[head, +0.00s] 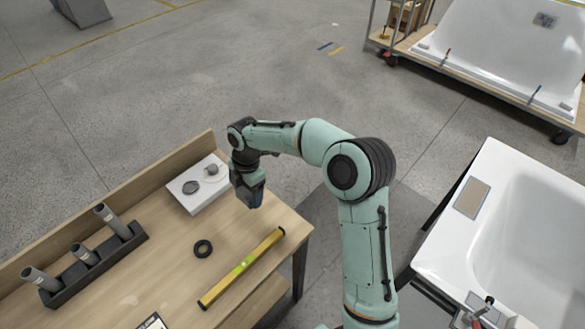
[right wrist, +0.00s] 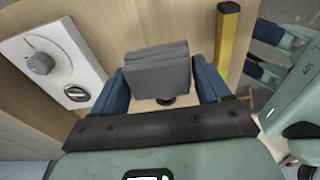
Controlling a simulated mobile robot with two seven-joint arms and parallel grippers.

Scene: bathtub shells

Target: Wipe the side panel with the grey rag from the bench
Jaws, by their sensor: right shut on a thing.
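My right gripper (head: 252,199) is above the wooden bench (head: 150,270), near its back right part. In the right wrist view its blue fingers are on either side of the grey rag (right wrist: 157,70), a folded block, and hold it. The rag cannot be made out in the head view, where the gripper hides it. A white bathtub shell (head: 482,240) stands at the right, apart from the gripper. I cannot tell which of its faces is the side panel. My left gripper is not in view.
On the bench are a yellow level (head: 243,268), a black ring (head: 203,249), a white board (head: 213,191) with a knob and disc, and a dark rack (head: 95,268) of grey tubes. Another tub (head: 510,50) lies on a cart at top right. Floor shows between bench and tubs.

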